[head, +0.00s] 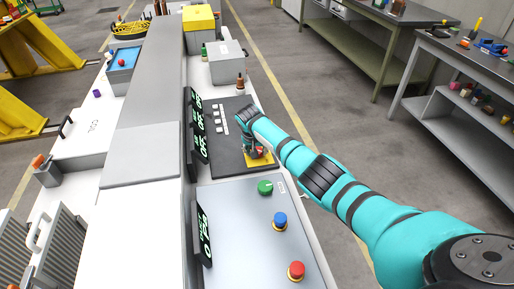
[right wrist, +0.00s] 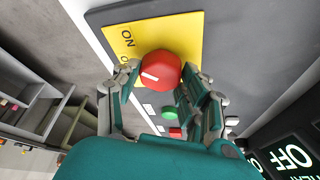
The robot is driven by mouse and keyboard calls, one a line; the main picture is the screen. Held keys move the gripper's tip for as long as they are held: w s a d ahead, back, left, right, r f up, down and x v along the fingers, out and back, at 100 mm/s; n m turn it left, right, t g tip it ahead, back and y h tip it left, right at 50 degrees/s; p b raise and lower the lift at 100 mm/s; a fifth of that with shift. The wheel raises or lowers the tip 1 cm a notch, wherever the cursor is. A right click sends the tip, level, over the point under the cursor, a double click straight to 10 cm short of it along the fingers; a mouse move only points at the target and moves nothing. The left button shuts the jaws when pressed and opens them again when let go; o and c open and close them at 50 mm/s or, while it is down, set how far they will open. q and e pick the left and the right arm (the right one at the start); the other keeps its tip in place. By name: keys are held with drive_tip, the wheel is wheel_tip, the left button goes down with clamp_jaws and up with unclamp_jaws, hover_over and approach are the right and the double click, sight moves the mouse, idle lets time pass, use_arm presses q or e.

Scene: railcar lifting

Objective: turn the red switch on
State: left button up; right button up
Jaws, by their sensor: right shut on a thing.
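The red switch (right wrist: 162,66) is a round knob with a white pointer line, on a yellow plate (right wrist: 190,28). The plate reads "ON" near its edge, with a second label partly hidden beside the knob. The pointer lies on the knob's lower left in the right wrist view, towards that second label. My right gripper (right wrist: 160,76) has its fingers on both sides of the knob and is shut on it. In the head view my right gripper (head: 250,146) reaches down over the yellow plate (head: 262,160) and mostly hides the knob. My left gripper is not in view.
Black displays (head: 202,230) stand along the left; some read "OFF". White switches (head: 218,118) sit beyond the gripper. A workbench (head: 470,75) stands right.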

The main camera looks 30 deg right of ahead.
drive_tip(key=shift+a+f+m+g+h+b, duration=0.1)
drive_tip(key=shift+m+g+h+b, duration=0.1)
drive_tip(key=shift+m+b, duration=0.3)
drive_tip(key=shift+f+m+g+h+b, duration=0.1)
drive_tip(key=shift+m+g+b, duration=0.1)
drive_tip(key=shift+m, duration=0.5)
drive_tip(key=shift+r+m+g+b, duration=0.1)
drive_tip(key=shift+m+g+b, duration=0.2)
drive_tip(key=shift+m+b, duration=0.5)
drive_tip(key=shift+r, duration=0.1)
drive_tip(key=o, duration=1.2)
drive_tip(key=v, duration=1.2)
drive_tip(key=shift+a, duration=0.2)
drive_tip(key=shift+w, duration=0.1)
